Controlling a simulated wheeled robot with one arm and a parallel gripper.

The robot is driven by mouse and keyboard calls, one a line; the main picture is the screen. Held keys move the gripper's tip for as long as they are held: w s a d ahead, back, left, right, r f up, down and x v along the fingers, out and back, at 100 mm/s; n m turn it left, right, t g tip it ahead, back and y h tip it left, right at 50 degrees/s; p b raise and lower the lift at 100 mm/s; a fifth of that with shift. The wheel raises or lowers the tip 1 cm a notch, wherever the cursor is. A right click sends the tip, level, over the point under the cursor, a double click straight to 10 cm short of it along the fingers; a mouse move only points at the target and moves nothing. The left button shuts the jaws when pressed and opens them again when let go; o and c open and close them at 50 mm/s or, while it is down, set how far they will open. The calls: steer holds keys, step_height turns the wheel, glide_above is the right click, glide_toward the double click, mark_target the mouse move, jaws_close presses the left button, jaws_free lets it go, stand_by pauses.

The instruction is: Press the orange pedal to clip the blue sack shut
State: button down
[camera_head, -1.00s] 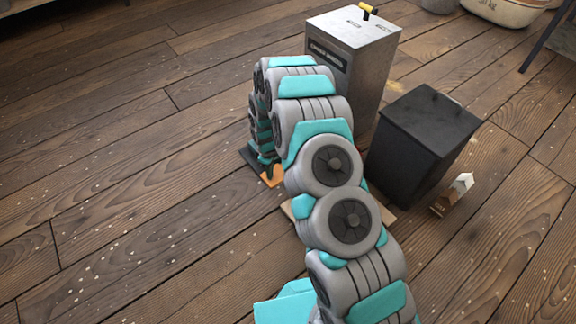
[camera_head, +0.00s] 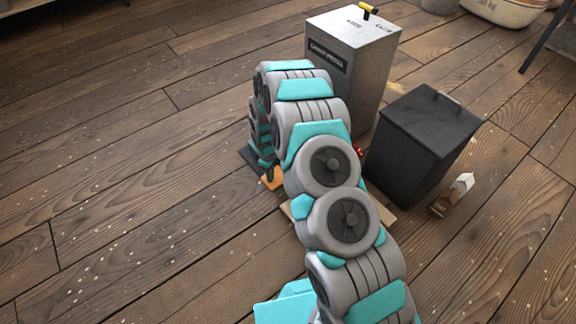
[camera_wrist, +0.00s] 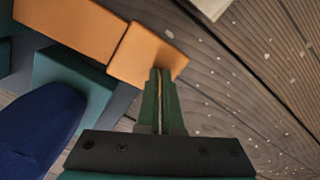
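The orange pedal (camera_wrist: 146,52) lies at the top middle of the wrist view, joined to a longer orange piece at its left. In the head view a small part of the pedal (camera_head: 272,180) shows low by the floor. My gripper (camera_wrist: 160,98) has its two green fingers close together with only a thin line between them and nothing held. Its tips overlap the pedal's near edge in the wrist view; I cannot tell whether they touch. A dark blue rounded form, probably the blue sack (camera_wrist: 38,130), shows at lower left. My arm hides most of this area in the head view.
A grey metal cabinet (camera_head: 372,75) with a yellow-topped handle stands behind my arm. A black box (camera_head: 420,140) stands to its right, with a small brown-and-white carton (camera_head: 440,206) beside it. The wooden floor (camera_head: 130,200) at left is clear.

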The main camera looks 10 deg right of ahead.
step_height(320, 180, up, 9)
steer(key=p, duration=0.1)
steer(key=shift+f, duration=0.2)
stand_by(1.0)
steer(key=s+d+r+m+p, duration=0.1)
steer(key=s+r+m+p, duration=0.1)
steer(key=s+r, duration=0.6)
steer(key=s+d+r+m+p, duration=0.15)
steer(key=s+r, duration=0.25)
steer(key=r, duration=0.7)
steer(key=s+d+r+m+p, duration=0.1)
steer(key=s+r+m+p, duration=0.1)
steer(key=s+r, duration=0.6)
steer(key=s+d+r+m+g+p, duration=0.1)
steer(key=s+d+r+m+p, duration=0.1)
steer(key=s+r, duration=0.5)
steer(key=s+d+r+m+p, duration=0.1)
steer(key=s+r+m, duration=0.2)
steer(key=s, duration=1.2)
step_height(320, 180, up, 4)
steer(key=shift+d+f+g+p, duration=0.1)
steer(key=shift+d+g+p, duration=0.25)
steer(key=shift+g, duration=0.05)
